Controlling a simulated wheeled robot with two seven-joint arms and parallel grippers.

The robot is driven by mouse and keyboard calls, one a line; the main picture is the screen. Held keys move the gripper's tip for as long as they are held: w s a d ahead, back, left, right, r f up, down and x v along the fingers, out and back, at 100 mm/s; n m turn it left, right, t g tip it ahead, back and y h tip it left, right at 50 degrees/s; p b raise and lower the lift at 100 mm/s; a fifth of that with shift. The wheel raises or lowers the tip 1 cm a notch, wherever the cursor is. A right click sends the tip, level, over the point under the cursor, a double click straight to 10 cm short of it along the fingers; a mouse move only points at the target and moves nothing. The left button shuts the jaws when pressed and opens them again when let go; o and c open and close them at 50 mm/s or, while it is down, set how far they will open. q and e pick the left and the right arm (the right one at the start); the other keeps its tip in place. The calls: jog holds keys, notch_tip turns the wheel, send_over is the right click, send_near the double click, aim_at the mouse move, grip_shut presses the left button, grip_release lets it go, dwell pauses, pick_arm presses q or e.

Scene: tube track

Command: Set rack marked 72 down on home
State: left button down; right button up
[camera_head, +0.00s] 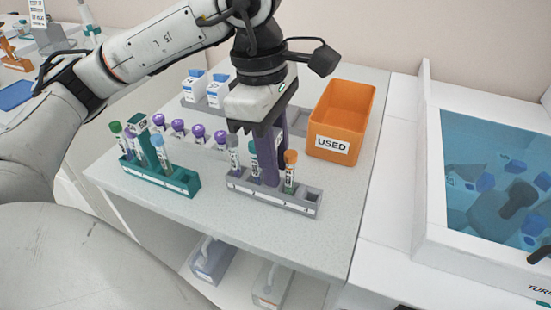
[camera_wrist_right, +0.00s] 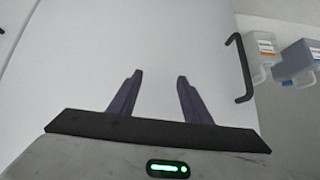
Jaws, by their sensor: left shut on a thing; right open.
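A grey rack (camera_head: 240,187) with several capped tubes is at the table's middle front in the head view. My left gripper (camera_head: 269,178) comes down over it from above, its purple fingers shut on the rack's middle, where the grip hides the part held. I cannot tell whether the rack touches the table. A teal rack (camera_head: 183,184) with tubes stands to its left. The number 72 cannot be read on either rack, and no spot marked home is legible. My right gripper (camera_wrist_right: 155,95) is open and empty in the right wrist view.
An orange bin (camera_head: 342,105) marked USED stands behind right. Several purple-capped tubes (camera_head: 198,133) and white-blue bottles (camera_head: 195,88) are behind the racks. A blue-water basin (camera_head: 470,145) is at far right. The table's front right (camera_head: 335,225) is bare.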

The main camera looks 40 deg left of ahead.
pick_arm(q)
jog(key=c, duration=1.4)
grip_release()
jog(key=r, duration=0.3)
jog(key=shift+a+r, duration=0.2)
jog(key=shift+r, duration=0.2)
jog(key=r, duration=0.2)
jog(key=r+p, duration=0.1)
jog(key=r, duration=0.2)
jog(key=shift+s+a+r, duration=0.1)
jog(key=shift+a+r, duration=0.25)
jog(key=shift+r, duration=0.05)
jog(key=shift+r+p, duration=0.25)
jog(key=shift+p, duration=0.05)
jog(key=shift+r, duration=0.1)
pick_arm(e)
jog(key=shift+r, duration=0.75)
